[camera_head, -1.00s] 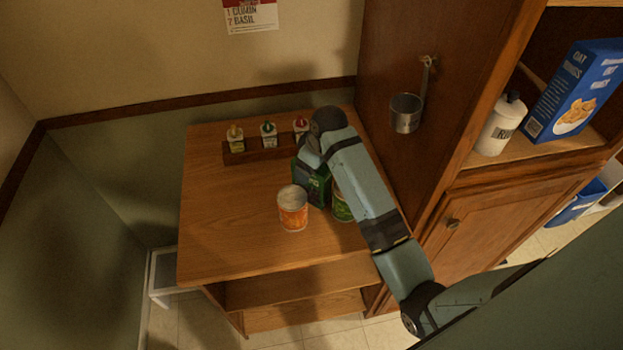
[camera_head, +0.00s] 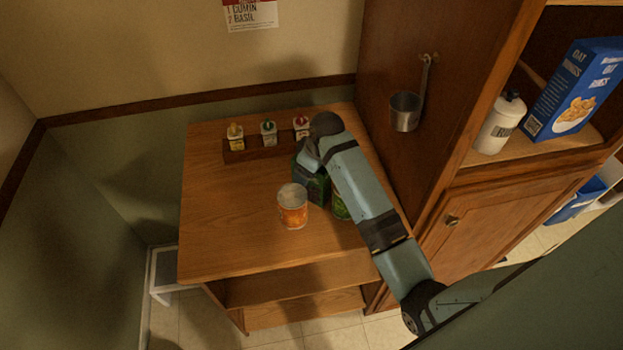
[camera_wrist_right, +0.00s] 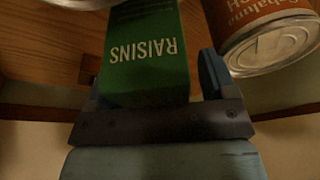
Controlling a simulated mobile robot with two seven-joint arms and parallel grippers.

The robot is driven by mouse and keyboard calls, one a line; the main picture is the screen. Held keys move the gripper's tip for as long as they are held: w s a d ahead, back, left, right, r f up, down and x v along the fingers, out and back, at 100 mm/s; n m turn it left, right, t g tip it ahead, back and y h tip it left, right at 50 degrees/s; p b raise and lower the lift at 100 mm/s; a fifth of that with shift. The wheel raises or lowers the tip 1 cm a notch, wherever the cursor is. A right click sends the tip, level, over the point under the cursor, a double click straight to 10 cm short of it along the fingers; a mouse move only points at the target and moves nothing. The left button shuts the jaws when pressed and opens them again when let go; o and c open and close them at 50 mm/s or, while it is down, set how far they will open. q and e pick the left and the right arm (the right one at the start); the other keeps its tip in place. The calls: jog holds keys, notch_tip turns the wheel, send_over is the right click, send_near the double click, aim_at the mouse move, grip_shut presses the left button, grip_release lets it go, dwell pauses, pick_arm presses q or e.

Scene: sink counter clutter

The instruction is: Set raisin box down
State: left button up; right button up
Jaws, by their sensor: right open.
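The green raisin box (camera_head: 316,190) stands on the wooden tabletop (camera_head: 225,230), partly covered by my right arm in the head view. In the right wrist view the raisin box (camera_wrist_right: 146,50) shows its white RAISINS lettering, upside down. My right gripper (camera_wrist_right: 153,82) is open, with a finger on either side of the box. In the head view the right gripper's fingers are mostly hidden behind the wrist. My left gripper is not in view.
An orange-labelled can (camera_head: 292,208) stands just left of the box, and a green can (camera_head: 340,206) is close in front, partly behind my arm. A rack (camera_head: 257,154) with small bottles lies behind. A tall cabinet (camera_head: 395,165) bounds the right. The table's left side is clear.

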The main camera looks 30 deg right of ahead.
jog(key=c, duration=1.3)
jog(key=shift+o, duration=0.2)
jog(key=shift+r, duration=0.1)
jog(key=shift+r, duration=10.15)
jog(key=s+a+f+m+h, duration=0.1)
jog(key=s+f+m, duration=0.4)
jog(key=s, duration=0.5)
notch_tip(320, 180, down, 2)
jog(key=shift+a+f+m+h, duration=0.2)
jog(key=shift+a+m+h, duration=0.15)
jog(key=shift+a, duration=0.4)
jog(key=shift+w, duration=0.1)
